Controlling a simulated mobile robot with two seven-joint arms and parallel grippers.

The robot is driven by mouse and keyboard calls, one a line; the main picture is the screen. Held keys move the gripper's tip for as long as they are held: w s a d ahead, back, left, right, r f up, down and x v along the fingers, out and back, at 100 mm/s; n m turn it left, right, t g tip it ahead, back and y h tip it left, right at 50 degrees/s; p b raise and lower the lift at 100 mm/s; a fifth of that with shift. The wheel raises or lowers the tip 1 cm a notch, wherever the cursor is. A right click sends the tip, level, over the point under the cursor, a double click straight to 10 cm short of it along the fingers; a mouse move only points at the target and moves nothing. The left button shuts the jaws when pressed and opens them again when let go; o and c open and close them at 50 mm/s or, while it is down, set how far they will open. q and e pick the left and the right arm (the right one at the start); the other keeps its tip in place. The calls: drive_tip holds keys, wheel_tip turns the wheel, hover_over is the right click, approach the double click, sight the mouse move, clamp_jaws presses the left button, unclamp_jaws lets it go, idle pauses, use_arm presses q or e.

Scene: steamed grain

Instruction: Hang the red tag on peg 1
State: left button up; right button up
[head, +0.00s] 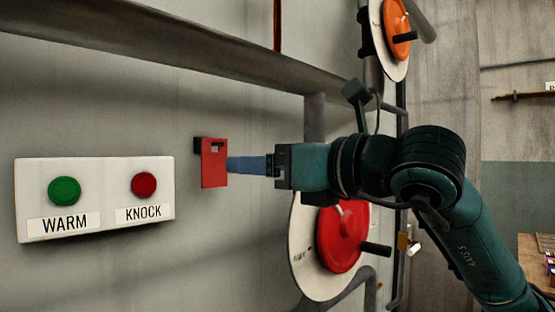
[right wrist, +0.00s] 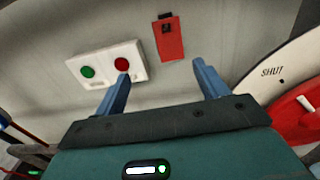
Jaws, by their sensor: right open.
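The red tag (head: 214,168) is a flat red plate with a slot near its top. It hangs against the wall at a small dark peg (head: 197,146), right of the white button panel. No number can be read on this peg. My right gripper (head: 230,165) comes in from the right, its blue fingers pointing at the tag. In the right wrist view the gripper (right wrist: 161,72) is open and empty. The tag (right wrist: 170,45) shows beyond the fingertips, apart from them, with the dark peg (right wrist: 165,16) at its top. My left gripper is not in view.
A white panel (head: 95,168) has a green WARM button (head: 65,190) and a red KNOCK button (head: 144,185). A red hand wheel (head: 340,238) on a white disc is below my right arm. An orange wheel (head: 396,27) is above. A large pipe (head: 180,55) crosses the wall.

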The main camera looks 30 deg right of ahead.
sight(215, 158)
drive_tip(key=shift+m+h, duration=0.3)
drive_tip(key=shift+h, duration=0.1)
drive_tip(key=p+x, duration=0.1)
drive_tip(key=x, duration=0.3)
drive_tip(key=p+x, duration=0.1)
drive_tip(key=x, duration=0.2)
drive_tip(key=d+r+p+x, duration=0.1)
drive_tip(key=p+x, duration=0.1)
drive_tip(key=x, duration=0.2)
drive_tip(key=shift+w+a, duration=0.1)
drive_tip(key=shift+w, duration=0.4)
drive_tip(key=shift+w+a, duration=0.2)
drive_tip(key=shift+w, duration=0.3)
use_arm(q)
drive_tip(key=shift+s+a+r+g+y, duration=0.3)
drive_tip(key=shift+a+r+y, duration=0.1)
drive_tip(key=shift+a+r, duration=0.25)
use_arm(e)
drive_tip(key=shift+w, duration=0.1)
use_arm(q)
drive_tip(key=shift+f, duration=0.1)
use_arm(e)
drive_tip(key=shift+c, duration=0.3)
